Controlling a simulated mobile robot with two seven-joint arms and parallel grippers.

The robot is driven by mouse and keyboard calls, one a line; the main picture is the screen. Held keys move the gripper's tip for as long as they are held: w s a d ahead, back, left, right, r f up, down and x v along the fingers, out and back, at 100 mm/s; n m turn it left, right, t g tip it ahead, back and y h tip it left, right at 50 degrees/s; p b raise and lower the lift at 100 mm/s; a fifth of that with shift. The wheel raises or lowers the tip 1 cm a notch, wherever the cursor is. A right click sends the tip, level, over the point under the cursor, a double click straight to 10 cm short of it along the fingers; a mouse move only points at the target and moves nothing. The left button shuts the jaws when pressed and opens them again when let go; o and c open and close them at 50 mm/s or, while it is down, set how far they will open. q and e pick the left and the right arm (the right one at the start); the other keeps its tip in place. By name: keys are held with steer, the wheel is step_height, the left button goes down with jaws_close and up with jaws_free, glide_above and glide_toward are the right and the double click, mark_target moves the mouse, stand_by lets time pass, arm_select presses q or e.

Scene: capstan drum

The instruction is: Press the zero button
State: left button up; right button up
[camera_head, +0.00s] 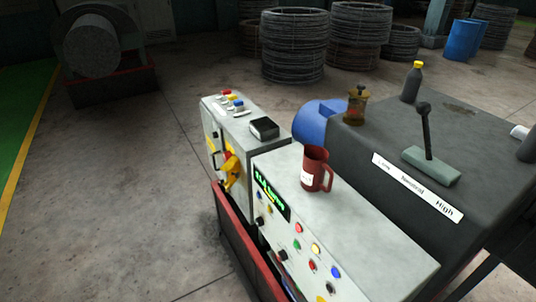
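A grey control cabinet (375,245) stands at the lower middle, with a sloped front carrying a dark display with green text (270,195). Below and right of the display are several small buttons and knobs, among them a red button (298,228), a yellow button (316,248), a blue button (336,272) and a green button (297,245). Any labels are too small to read, so I cannot tell which one is the zero button. The lower end of the panel is cut off by the picture's bottom edge. Neither of my grippers is in view.
A red mug (315,170) stands on the cabinet top. A smaller box (222,125) with colored items and a black box (264,128) is behind. A dark machine (400,135) with a lever (427,130) is at right. The floor (110,220) at left is clear.

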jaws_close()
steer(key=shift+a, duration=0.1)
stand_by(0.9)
